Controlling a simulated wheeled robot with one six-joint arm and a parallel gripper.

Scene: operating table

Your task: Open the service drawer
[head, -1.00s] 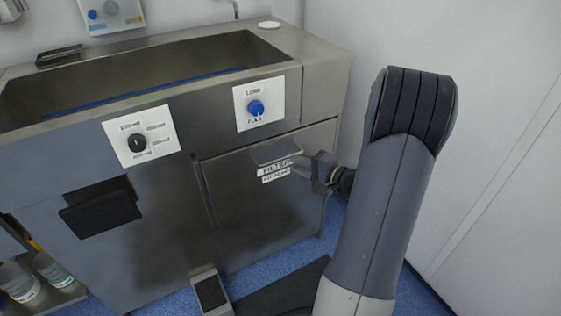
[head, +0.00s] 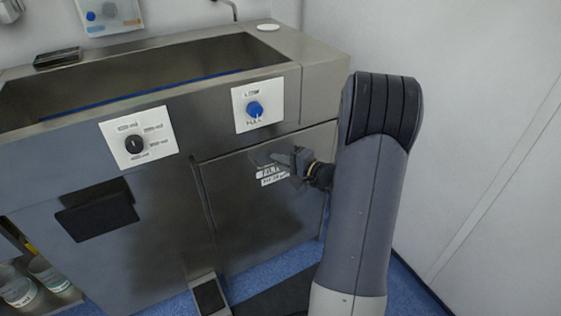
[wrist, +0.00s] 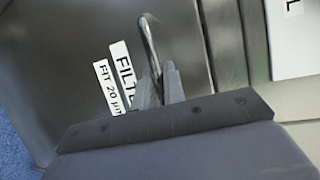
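The drawer front (head: 250,215) is a grey metal panel with white FILTER labels (head: 272,177), set in the lower right of the steel sink cabinet. It looks flush with the cabinet. Its bar handle (head: 262,160) is partly covered by my gripper (head: 279,158) in the head view. In the wrist view the handle (wrist: 150,42) is a thin metal bar beside the labels. My gripper's fingers (wrist: 161,82) are close together there, with the near end of the bar between their tips. They look shut on it, though the contact itself is partly hidden.
A blue knob (head: 255,109) on a white plate is above the drawer. A black knob (head: 134,145) and a dark recessed panel (head: 97,208) are further left. A pedal-like part (head: 208,295) stands at the cabinet's foot. A white wall (head: 470,130) is at the right.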

